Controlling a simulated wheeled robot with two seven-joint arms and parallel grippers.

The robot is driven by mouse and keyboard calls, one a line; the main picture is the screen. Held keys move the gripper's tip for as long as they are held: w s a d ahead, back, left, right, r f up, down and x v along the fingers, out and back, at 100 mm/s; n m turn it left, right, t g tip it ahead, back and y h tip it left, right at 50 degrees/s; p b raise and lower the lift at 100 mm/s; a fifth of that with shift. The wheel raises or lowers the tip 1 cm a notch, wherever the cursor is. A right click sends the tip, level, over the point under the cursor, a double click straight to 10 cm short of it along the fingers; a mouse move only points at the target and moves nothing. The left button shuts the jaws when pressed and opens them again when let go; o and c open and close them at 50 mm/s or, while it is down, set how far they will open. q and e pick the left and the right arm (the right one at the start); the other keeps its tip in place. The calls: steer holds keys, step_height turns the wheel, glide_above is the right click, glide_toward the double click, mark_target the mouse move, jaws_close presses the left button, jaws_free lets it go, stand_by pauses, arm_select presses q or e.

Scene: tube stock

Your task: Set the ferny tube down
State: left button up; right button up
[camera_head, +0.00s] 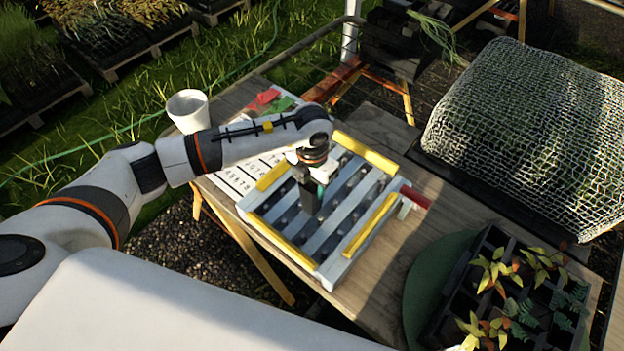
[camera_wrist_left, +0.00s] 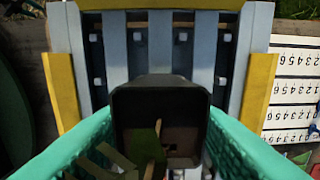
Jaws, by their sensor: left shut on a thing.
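A dark square tube (camera_head: 310,198) is held upright by my left gripper (camera_head: 318,184) over the slatted rack (camera_head: 334,268). In the left wrist view the tube's black mouth (camera_wrist_left: 160,98) sits between two teal fingers, which are shut on it. A bit of green and a tan stem show inside its mouth; most of the plant is hidden. The grey slats of the rack (camera_wrist_left: 158,50) lie beyond the tube. I cannot tell whether the tube's foot touches the rack. My right gripper is not in view.
A black crate (camera_head: 447,322) with several leafy seedlings stands on a green round mat (camera_head: 422,290) at the lower right. A mesh-covered mound (camera_head: 530,130) is at the upper right.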

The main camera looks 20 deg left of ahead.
arm_select(q)
steer(key=shift+f, duration=0.1)
steer(key=shift+f+b, duration=0.15)
steer(key=shift+b, duration=0.15)
steer(key=o, duration=1.4)
steer(key=shift+r+p, duration=0.35)
steer(key=shift+w+r+b, duration=0.1)
steer(key=shift+r+b, duration=0.25)
step_height(320, 180, up, 11)
steer(key=b, duration=0.3)
steer(key=shift+r, duration=0.1)
